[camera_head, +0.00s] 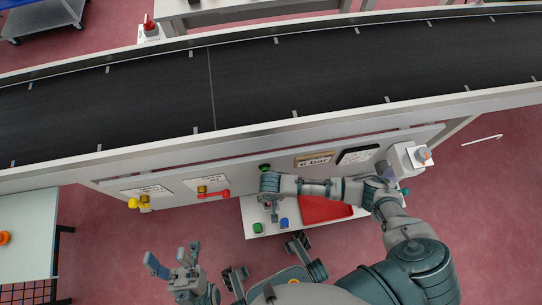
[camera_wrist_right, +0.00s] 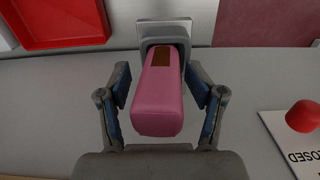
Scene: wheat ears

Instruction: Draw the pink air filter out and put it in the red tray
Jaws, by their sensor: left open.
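The pink air filter (camera_wrist_right: 160,100) sticks out of a grey housing (camera_wrist_right: 165,32) towards the camera in the right wrist view. Its brown patch is on top. The fingers of my right gripper (camera_wrist_right: 156,78) stand on both sides of it, with visible gaps, so it is around the filter but not closed on it. The red tray (camera_head: 325,209) lies on a white shelf, and it also shows in the right wrist view (camera_wrist_right: 62,45). My left gripper (camera_head: 172,262) is open and empty, low in the head view. The filter is hidden behind my right arm there.
The white shelf (camera_head: 262,217) also bears a green block (camera_head: 258,228) and a blue block (camera_head: 284,223). A red knob (camera_wrist_right: 303,116) and a sign marked CLOSED are beside the filter. The black conveyor (camera_head: 290,70) runs above the panel. A table (camera_head: 25,235) stands at left.

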